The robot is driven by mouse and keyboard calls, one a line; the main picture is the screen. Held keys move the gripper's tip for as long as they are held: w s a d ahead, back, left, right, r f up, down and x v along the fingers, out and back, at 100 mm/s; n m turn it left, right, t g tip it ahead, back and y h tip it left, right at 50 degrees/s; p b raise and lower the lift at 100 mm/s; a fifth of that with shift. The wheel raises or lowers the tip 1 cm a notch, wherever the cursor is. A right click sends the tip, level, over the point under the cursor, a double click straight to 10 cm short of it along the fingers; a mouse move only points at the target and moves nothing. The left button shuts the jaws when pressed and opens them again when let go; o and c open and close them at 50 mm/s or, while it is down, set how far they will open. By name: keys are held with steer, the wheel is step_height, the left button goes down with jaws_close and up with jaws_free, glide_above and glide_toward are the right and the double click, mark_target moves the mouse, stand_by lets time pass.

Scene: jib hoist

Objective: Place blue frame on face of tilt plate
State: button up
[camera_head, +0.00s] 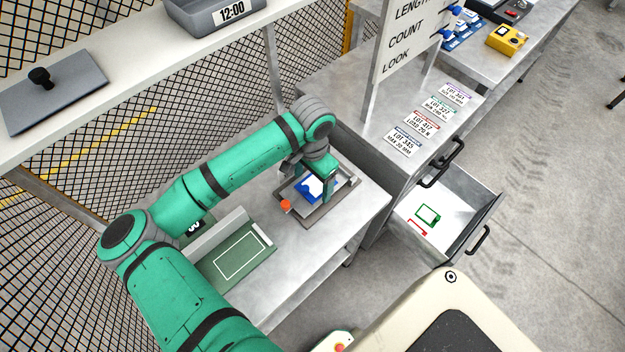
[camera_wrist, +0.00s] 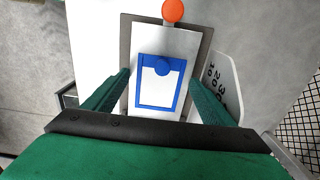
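The blue frame (camera_wrist: 141,82) lies on the white face of the tilt plate (camera_wrist: 160,38), with a blue round-ended tab at its top edge. In the head view the blue frame (camera_head: 307,189) shows partly behind my gripper (camera_head: 321,187). In the wrist view my gripper (camera_wrist: 160,78) is open, with one green finger on each side of the frame. Both fingers look apart from the frame. The tilt plate has an orange knob (camera_wrist: 173,10) at one end and a curved scale (camera_wrist: 222,78) at its side. I cannot tell the exact height of the fingertips.
A green board (camera_head: 240,264) with a white outline lies on the same bench. An open drawer (camera_head: 462,238) at the right holds a green frame (camera_head: 428,213) and a red frame (camera_head: 416,228). A sign panel (camera_head: 403,40) and a wire fence stand nearby.

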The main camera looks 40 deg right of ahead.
mark_target(312, 186)
steer(key=shift+r, duration=0.15)
step_height(312, 186, up, 12)
stand_by(0.5)
steer(key=shift+w, duration=0.1)
stand_by(0.4)
